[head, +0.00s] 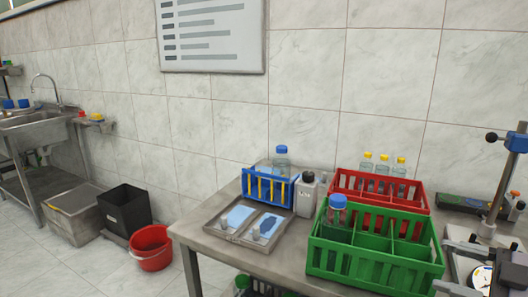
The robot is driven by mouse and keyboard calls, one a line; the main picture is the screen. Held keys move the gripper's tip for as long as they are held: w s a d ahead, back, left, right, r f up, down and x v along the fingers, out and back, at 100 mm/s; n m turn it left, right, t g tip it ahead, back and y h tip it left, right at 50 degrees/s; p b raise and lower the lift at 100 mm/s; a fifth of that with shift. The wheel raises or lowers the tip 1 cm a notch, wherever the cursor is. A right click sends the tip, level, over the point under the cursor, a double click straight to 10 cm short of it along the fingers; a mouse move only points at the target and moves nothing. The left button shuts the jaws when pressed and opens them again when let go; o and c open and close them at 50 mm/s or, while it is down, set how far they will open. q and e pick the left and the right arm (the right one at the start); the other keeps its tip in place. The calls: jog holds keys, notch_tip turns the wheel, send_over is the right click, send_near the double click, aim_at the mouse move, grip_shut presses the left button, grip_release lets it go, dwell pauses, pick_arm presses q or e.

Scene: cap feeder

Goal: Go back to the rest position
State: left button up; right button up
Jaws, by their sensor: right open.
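My right gripper (504,272) shows only partly, in the lower right corner of the head view, to the right of the green crate (375,268). It is open, and I see nothing held in it. Part of it is cut off by the picture edge. My left gripper is not in view. The green crate stands on the metal table (213,246) with one blue-capped bottle (337,212) in its far left part.
A red crate (382,203) with several yellow-capped bottles stands behind the green one. A blue rack (268,189), a grey tray (246,226) and a white bottle (306,196) are to the left. A lab stand (499,190) rises at the right. A red bucket (151,250) is on the floor.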

jog(key=s+f+m+t+h+p, duration=0.1)
jog(key=s+f+m+h, duration=0.15)
jog(key=f, duration=0.35)
jog(key=s+a+f+m+t+h, duration=0.1)
jog(key=s+f+m+h, duration=0.1)
jog(key=f+m+h, duration=0.3)
jog(key=s+f+m+t+h+p, duration=0.1)
jog(key=s+f+m, duration=0.1)
jog(key=f, duration=0.5)
jog(key=s+a+f+m+g, duration=0.1)
jog(key=s+a+f, duration=0.1)
jog(key=a, duration=0.3)
jog(key=s+a+f+m+g, duration=0.1)
jog(key=s+a+f+g, duration=0.1)
jog(key=a+f, duration=0.2)
jog(key=s+a+f+m+g+p, duration=0.1)
jog(key=s+a+f, duration=0.2)
jog(key=a, duration=0.3)
jog(key=shift+a+f+h, duration=0.2)
jog(key=shift+f+h, duration=0.1)
jog(key=shift+h, duration=0.05)
